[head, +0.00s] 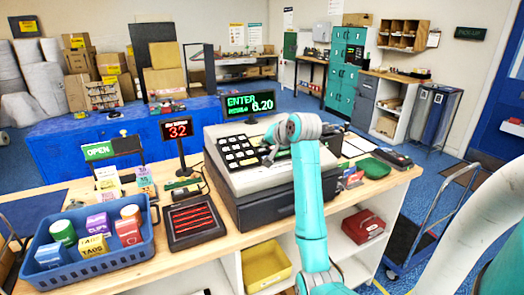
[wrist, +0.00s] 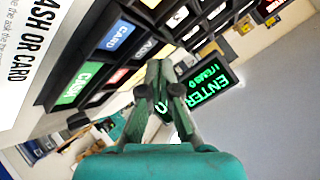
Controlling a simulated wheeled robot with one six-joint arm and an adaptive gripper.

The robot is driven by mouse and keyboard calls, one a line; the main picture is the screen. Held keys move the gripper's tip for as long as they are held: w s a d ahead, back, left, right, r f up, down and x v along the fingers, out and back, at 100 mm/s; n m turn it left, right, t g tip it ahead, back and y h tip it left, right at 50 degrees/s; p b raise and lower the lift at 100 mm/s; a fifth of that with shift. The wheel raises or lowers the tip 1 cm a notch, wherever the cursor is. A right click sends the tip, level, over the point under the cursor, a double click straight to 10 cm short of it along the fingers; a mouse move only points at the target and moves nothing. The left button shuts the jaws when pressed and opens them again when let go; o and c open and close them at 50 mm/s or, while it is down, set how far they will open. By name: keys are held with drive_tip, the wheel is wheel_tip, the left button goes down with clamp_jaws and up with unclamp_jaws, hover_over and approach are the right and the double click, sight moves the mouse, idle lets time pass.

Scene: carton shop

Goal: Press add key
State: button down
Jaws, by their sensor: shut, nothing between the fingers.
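The cash register (head: 285,172) stands on the wooden counter, with a dark keypad of pale keys (head: 238,152) on its sloped top. My gripper (head: 268,154) is at the keypad's right side in the head view. In the wrist view my gripper (wrist: 160,66) is shut and empty, its tips pointing toward the keys. A green key (wrist: 80,83) and a blue key (wrist: 119,38) marked CARD lie left of the tips.
A blue basket (head: 88,262) of small boxes and cans sits at the counter's left. A red display (head: 177,128) reading 32 and a dark tray with red bars (head: 193,221) stand left of the register.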

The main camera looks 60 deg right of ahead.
drive_tip(key=shift+f, duration=0.2)
drive_tip(key=shift+f, duration=0.2)
drive_tip(key=shift+w+f, duration=0.15)
drive_tip(key=shift+f, duration=0.25)
idle(0.7)
drive_tip(key=shift+r, duration=0.1)
idle(0.3)
drive_tip(key=shift+r, duration=0.7)
drive_tip(key=shift+s, duration=0.2)
drive_tip(key=shift+s+a+r, duration=0.1)
drive_tip(key=shift+s+r, duration=0.05)
drive_tip(key=shift+r, duration=0.7)
drive_tip(key=shift+s+a+r, duration=0.1)
drive_tip(key=shift+s+r, duration=0.05)
drive_tip(key=shift+r, duration=0.65)
drive_tip(key=shift+s+a+r, duration=0.1)
drive_tip(key=shift+s+r, duration=0.05)
drive_tip(key=shift+r, duration=0.7)
